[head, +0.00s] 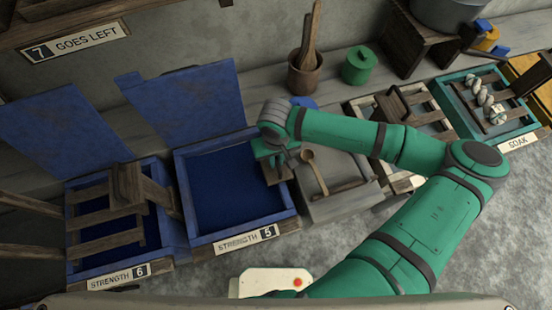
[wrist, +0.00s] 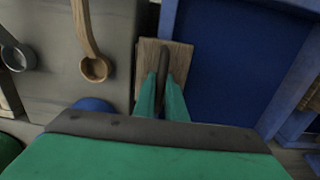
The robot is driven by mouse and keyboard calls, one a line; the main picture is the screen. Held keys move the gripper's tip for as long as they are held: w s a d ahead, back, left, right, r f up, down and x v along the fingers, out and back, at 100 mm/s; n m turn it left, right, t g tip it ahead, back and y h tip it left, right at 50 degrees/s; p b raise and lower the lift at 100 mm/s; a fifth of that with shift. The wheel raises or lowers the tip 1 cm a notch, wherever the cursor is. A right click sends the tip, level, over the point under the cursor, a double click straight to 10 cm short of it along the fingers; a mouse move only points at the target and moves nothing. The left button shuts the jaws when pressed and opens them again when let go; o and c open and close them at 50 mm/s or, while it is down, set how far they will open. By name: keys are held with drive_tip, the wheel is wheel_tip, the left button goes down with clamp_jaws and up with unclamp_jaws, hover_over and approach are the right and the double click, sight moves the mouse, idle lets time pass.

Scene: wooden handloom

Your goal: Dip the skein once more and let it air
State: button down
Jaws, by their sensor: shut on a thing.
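My gripper (head: 272,160) is over the right edge of the open vat labelled STRENGTH 5 (head: 290,218). It is shut on the dark handle (wrist: 163,68) of a small wooden board (wrist: 181,57); the board also shows below the jaws in the head view (head: 277,174). No yarn shows on the board, and its underside is hidden. Dark blue liquid (head: 230,190) fills this vat and shows right of the board in the wrist view (wrist: 235,60). A pale twisted skein (head: 484,98) lies on the slatted rack of the green SOAK tray (head: 457,108) at far right.
The STRENGTH 6 vat (head: 172,232) at left holds a slatted wooden rack (head: 95,220). Raised blue lids (head: 195,100) stand behind the vats. A wooden spoon (head: 314,170) lies on the grey top right of my gripper. A spoon pot (head: 304,75) and green jar (head: 358,66) stand behind.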

drive_tip(key=shift+s+a, duration=0.2)
wheel_tip(320, 180, up, 18)
drive_tip(key=shift+w+r, duration=0.15)
drive_tip(key=shift+r, duration=0.05)
idle(1.5)
drive_tip(key=c, duration=0.6)
unclamp_jaws()
drive_tip(key=shift+d, duration=0.1)
drive_tip(key=shift+o, duration=0.2)
wheel_tip(320, 180, up, 7)
